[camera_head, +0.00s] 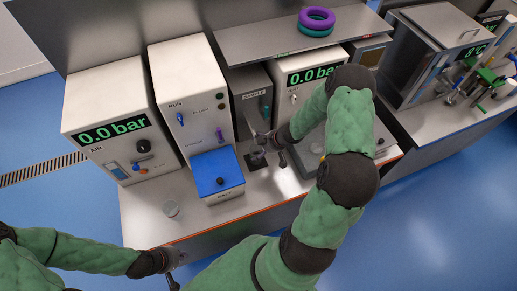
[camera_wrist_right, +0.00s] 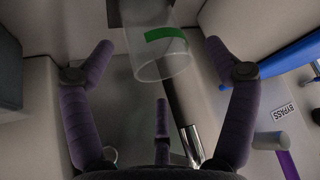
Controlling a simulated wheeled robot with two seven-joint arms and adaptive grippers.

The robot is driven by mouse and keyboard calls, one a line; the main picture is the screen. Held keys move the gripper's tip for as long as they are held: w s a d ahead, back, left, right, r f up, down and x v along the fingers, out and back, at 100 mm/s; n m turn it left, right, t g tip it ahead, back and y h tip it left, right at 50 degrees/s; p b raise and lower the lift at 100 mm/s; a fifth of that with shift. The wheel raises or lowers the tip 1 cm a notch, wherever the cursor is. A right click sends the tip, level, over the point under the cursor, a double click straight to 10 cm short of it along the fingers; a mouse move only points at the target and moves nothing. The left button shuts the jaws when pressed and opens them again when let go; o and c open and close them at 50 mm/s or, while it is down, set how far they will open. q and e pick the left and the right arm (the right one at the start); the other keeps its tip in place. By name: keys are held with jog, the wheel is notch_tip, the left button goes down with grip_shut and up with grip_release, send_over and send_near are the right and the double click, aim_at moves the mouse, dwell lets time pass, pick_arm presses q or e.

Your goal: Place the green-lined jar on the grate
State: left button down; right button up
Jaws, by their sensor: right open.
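The green-lined jar (camera_wrist_right: 162,45) is clear, with a green band on its side. In the right wrist view it stands at the top, ahead of and between the spread fingers of my right gripper (camera_wrist_right: 160,65), with no clear contact. In the head view my right gripper (camera_head: 268,146) is low in front of the SAMPLE unit and largely hides the jar area. A dark patch (camera_head: 257,164), perhaps the grate, lies on the bench beneath it. My left gripper (camera_head: 172,279) is at the bench's front edge; its fingers are too small to read.
Another clear jar (camera_head: 170,208) stands on the bench at the left front. A blue-topped box (camera_head: 216,173) stands close left of my right gripper. The bench's left front is mostly clear.

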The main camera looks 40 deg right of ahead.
jog(key=p+v, duration=0.3)
jog(key=v, duration=0.7)
jog(key=shift+p, duration=0.4)
jog(key=shift+s+r, duration=0.15)
